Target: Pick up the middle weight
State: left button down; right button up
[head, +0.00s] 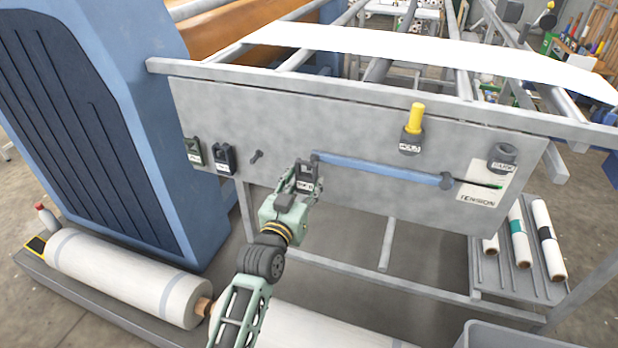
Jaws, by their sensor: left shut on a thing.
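My left gripper (297,187) is shut on a dark weight (305,180) with a small white label, in front of the grey panel. The held weight is just below the left end of the blue lever (380,168); I cannot tell whether it touches the lever. Two more dark weights with labels, a left one (194,152) and one beside it (224,158), hang on the panel's left part. A bare peg (257,156) sticks out to their right. The label on the held weight is too small to read. My right gripper is not in view.
The panel (330,135) also bears a yellow-topped knob (415,122), a dark knob (502,157) and a tension scale plate (482,190). A large wrapped roll (130,275) lies low at left. A grey bin (500,338) stands at bottom right, below a rack of small rolls (519,236).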

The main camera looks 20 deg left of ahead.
pick_arm(q)
jog(key=s+b, duration=0.1)
jog(key=s, duration=1.3)
jog(key=shift+s+a+r, duration=0.15)
jog(key=shift+s+a, duration=0.1)
jog(key=c, duration=1.7)
grip_release()
jog(key=c, duration=0.7)
